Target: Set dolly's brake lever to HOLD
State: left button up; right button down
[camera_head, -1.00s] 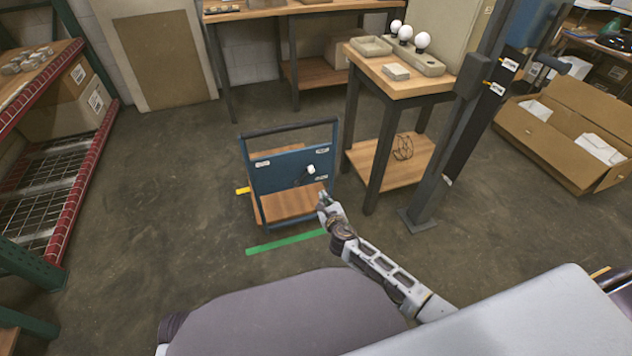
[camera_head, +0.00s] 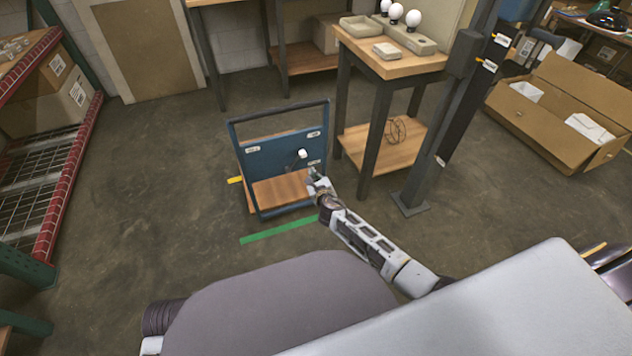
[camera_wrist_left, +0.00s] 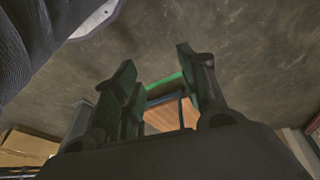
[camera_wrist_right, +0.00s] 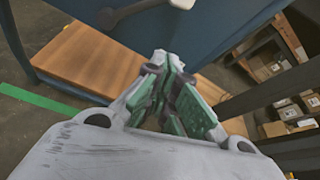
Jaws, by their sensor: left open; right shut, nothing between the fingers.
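The blue dolly (camera_head: 262,160) stands on the floor, with a wooden deck (camera_head: 282,190) and a dark handle frame. Its brake lever (camera_head: 301,154) has a white knob on a dark arm, slanting up to the right on the blue panel. White labels sit around it, too small to read. My right gripper (camera_head: 314,175) is shut and empty, just below and right of the knob. The right wrist view shows its closed fingertips (camera_wrist_right: 163,56) below the lever arm (camera_wrist_right: 125,12), apart from it. My left gripper (camera_wrist_left: 157,60) is open and empty in the left wrist view, outside the head view.
A green floor line (camera_head: 278,230) lies before the dolly. A workbench (camera_head: 392,66) with a lower shelf stands close to its right, beside a dark post (camera_head: 440,130). A red-edged rack (camera_head: 62,190) is at the left. Floor between rack and dolly is clear.

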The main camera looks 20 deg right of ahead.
pick_arm(q)
jog(key=shift+r+b, duration=0.45)
jog(key=shift+r, duration=0.4)
pick_arm(e)
jog(key=w+r, duration=0.1)
jog(key=w, duration=0.1)
jog(key=w+a+r, duration=0.1)
jog(key=w, duration=0.1)
jog(key=shift+r, duration=0.2)
pick_arm(q)
jog(key=shift+s+r, duration=0.1)
